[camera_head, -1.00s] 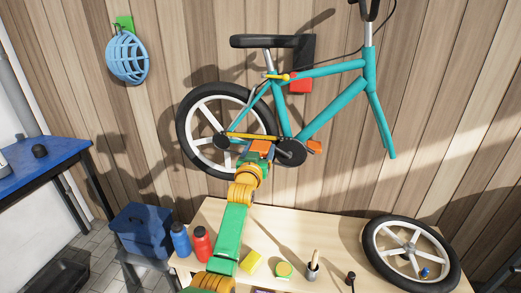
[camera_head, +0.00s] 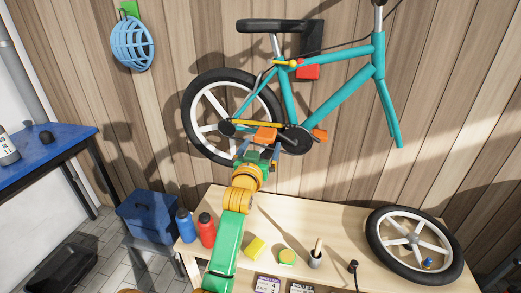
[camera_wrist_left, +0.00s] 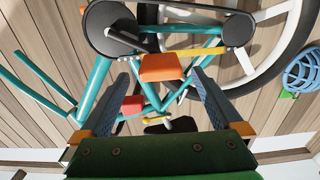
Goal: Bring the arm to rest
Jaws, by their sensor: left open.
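My left arm reaches up over the workbench (camera_head: 310,222). Its left gripper (camera_head: 258,152) is open and empty, just below an orange pedal (camera_head: 265,134) of the teal bicycle (camera_head: 340,92). In the left wrist view the two blue-grey fingers (camera_wrist_left: 163,92) stand wide apart. The orange pedal (camera_wrist_left: 162,67) shows between and beyond them, with a gap visible around it. The bicycle hangs on the wooden wall, with its rear wheel (camera_head: 205,136) fitted and no wheel in its fork. My right gripper does not show.
A blue toolbox (camera_head: 148,216) sits left. A helmet (camera_head: 132,43) hangs on the wall.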

